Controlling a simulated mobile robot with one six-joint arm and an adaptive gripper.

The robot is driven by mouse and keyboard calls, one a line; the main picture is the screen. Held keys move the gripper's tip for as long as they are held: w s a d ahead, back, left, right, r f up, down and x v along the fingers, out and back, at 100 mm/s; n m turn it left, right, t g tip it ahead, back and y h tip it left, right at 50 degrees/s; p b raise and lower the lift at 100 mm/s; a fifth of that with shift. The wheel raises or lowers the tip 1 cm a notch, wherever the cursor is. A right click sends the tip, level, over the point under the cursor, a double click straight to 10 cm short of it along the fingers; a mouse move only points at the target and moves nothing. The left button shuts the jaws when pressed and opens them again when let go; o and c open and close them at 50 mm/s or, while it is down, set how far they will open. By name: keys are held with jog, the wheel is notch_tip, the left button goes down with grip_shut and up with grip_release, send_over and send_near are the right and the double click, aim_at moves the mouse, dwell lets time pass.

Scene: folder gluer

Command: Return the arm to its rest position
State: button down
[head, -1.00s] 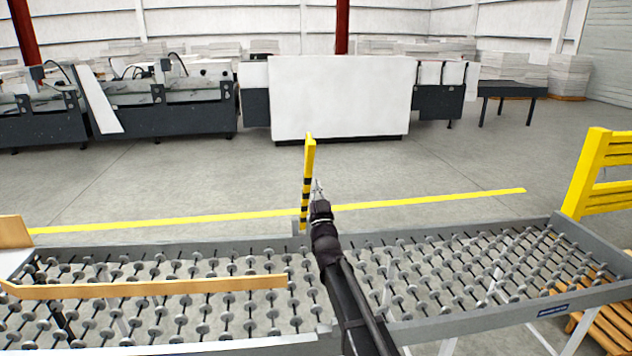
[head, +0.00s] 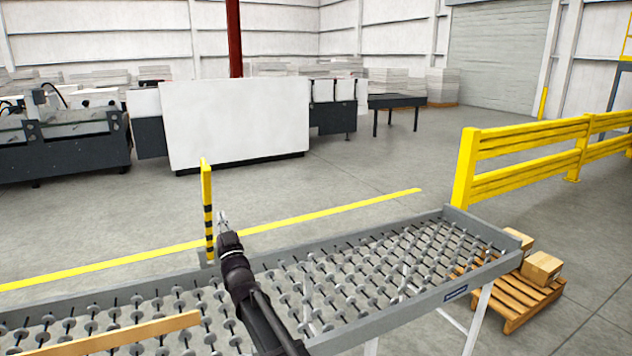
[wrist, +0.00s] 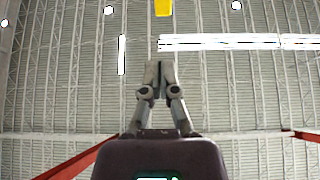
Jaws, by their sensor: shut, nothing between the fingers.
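My gripper (head: 222,219) shows in the head view at the end of my dark arm, which reaches out over the roller conveyor (head: 455,292). Its fingers are small there and look close to the yellow post with black bands (head: 207,205); I cannot tell whether they touch it. In the wrist view my gripper (wrist: 159,66) points up at the ceiling, its fingers together with nothing between them. A yellow piece (wrist: 163,7) shows at the top edge of that view.
A wooden guide strip (head: 115,335) lies over the rollers at left. A yellow barrier (head: 530,145) stands at right, above a pallet (head: 515,300) with cartons (head: 541,268). A white-panelled machine (head: 235,120) stands across the open floor. Red beams (wrist: 75,158) cross low in the wrist view.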

jog(key=d+f+m+g+h, duration=0.1)
jog(key=d+f+g+h, duration=0.4)
jog(key=d+f, duration=0.6)
jog(key=d+f+m+g+h, duration=0.2)
jog(key=d+f+g+h, duration=0.2)
jog(key=d+f, duration=0.75)
jog(key=s+d+f+m+g+h, duration=0.1)
jog(key=s+d+g, duration=0.3)
jog(key=s+d, duration=0.4)
jog(key=s+d+f+m+g+h, duration=0.1)
jog(key=s+d+f+g, duration=0.2)
jog(key=s+d, duration=0.5)
jog(key=s+d+f+m+g+h, duration=0.1)
jog(key=s+d+f+g, duration=0.1)
jog(key=s+d+g, duration=0.3)
jog(key=s+d, duration=0.4)
jog(key=d, duration=0.1)
jog(key=shift+f+h, duration=0.35)
jog(key=shift+h, duration=0.05)
jog(key=shift+a, duration=0.1)
